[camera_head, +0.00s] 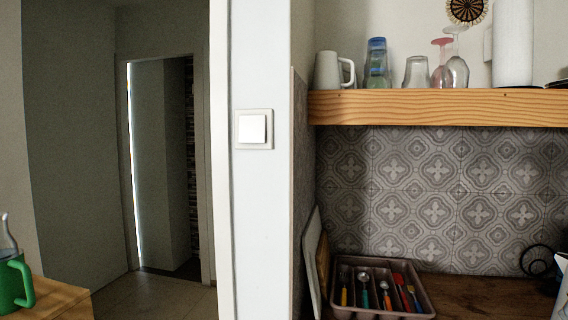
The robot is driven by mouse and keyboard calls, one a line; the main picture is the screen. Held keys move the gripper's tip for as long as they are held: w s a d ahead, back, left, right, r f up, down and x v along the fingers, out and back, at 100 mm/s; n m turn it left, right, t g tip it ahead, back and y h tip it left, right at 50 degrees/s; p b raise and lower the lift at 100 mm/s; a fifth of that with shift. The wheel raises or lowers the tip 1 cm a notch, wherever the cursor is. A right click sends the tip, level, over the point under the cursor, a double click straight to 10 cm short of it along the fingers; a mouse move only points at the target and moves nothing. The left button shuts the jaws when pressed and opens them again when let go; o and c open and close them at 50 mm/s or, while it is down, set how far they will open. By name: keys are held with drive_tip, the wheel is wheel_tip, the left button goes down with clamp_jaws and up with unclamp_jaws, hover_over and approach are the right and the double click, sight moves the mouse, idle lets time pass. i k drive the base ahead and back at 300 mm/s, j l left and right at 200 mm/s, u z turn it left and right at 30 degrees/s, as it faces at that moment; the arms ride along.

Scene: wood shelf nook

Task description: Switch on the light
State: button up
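A white square light switch (254,129) is mounted on the narrow white wall section (256,220) near the middle of the head view. It has one large rocker in a pale frame. Which way the rocker is tipped cannot be told. No lamp shows in view, and the hallway to the left is dim. My gripper is not in view.
To the right, a wooden shelf (440,108) holds a white mug (328,70) and several glasses. Below it, a cutlery tray (378,312) stands on a wooden counter (480,295). At lower left, a green mug (12,284) stands on a wooden surface (55,298). Space before the switch looks clear.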

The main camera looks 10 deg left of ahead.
sight(251, 128)
drive_tip(key=k+u, duration=0.15)
drive_tip(key=u, duration=0.3)
drive_tip(key=l+u, duration=0.15)
drive_tip(key=u, duration=0.6)
drive_tip(key=i, duration=0.05)
